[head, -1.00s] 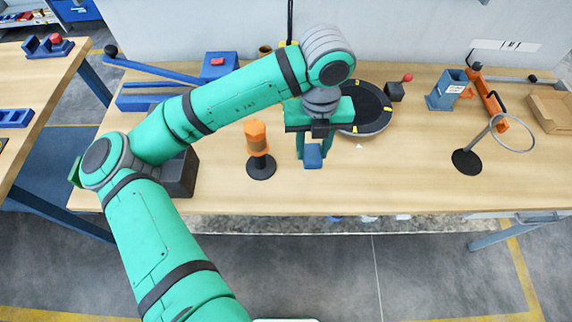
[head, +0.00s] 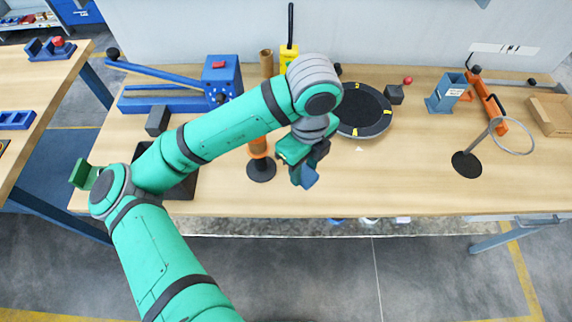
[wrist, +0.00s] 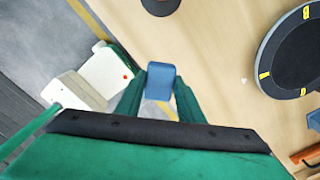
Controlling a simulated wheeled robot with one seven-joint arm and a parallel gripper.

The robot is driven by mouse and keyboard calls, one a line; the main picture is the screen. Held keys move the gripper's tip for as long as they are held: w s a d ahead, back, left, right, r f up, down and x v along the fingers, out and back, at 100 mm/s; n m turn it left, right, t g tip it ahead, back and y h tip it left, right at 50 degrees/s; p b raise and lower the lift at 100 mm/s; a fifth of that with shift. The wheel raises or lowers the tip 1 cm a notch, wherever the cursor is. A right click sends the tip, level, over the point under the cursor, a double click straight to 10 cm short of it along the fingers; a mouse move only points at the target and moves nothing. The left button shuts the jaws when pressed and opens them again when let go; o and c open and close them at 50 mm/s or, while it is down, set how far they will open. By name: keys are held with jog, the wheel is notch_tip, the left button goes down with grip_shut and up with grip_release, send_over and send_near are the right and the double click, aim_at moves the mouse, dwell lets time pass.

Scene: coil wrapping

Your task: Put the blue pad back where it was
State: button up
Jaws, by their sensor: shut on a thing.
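The blue pad (head: 308,177) is held at the tip of my gripper (head: 303,170), above the front part of the bench, and looks tilted. In the wrist view the blue pad (wrist: 160,80) sits between the two green fingers of my gripper (wrist: 160,88), which are shut on it. It is clear of the bench top. Which place it came from does not show in these frames.
An orange spool on a black-based stand (head: 261,170) is just left of my gripper. A black turntable (head: 361,110) is behind to the right. A ring on a stand (head: 467,164) is at the right. The bench (head: 400,175) between them is clear.

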jog(key=w+a+f, duration=0.1)
jog(key=w+f, duration=0.1)
jog(key=w+a+f, duration=0.1)
jog(key=w+f, duration=0.1)
jog(key=w+a+f, duration=0.1)
jog(key=w+f, duration=0.1)
jog(key=shift+w+a+f, duration=0.35)
jog(key=shift+a+f, duration=0.05)
jog(key=shift+w+a+f, duration=0.1)
jog(key=shift+f, duration=0.85)
jog(key=shift+w+a+f, duration=0.1)
jog(key=shift+f, duration=0.8)
jog(key=shift+f, duration=0.25)
jog(key=o, duration=1)
notch_tip(320, 180, up, 13)
jog(key=shift+f, duration=0.2)
